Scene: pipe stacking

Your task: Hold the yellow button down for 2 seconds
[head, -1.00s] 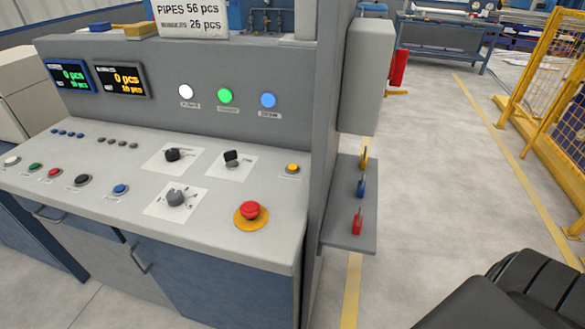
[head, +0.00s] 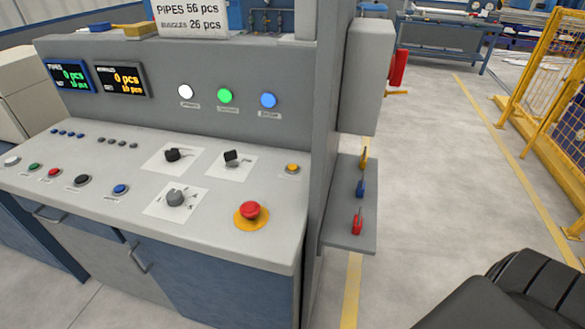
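The small yellow button (head: 292,168) sits at the right end of the sloped top of the grey control console (head: 105,208). It is behind and to the right of the red mushroom button (head: 250,211), which stands on a yellow disc. Nothing touches the yellow button. Neither gripper shows in the head view.
Black rotary switches (head: 175,198) stand left of the yellow button. A grey upright panel (head: 326,120) rises just right of the console. Open floor (head: 440,180) lies to the right.

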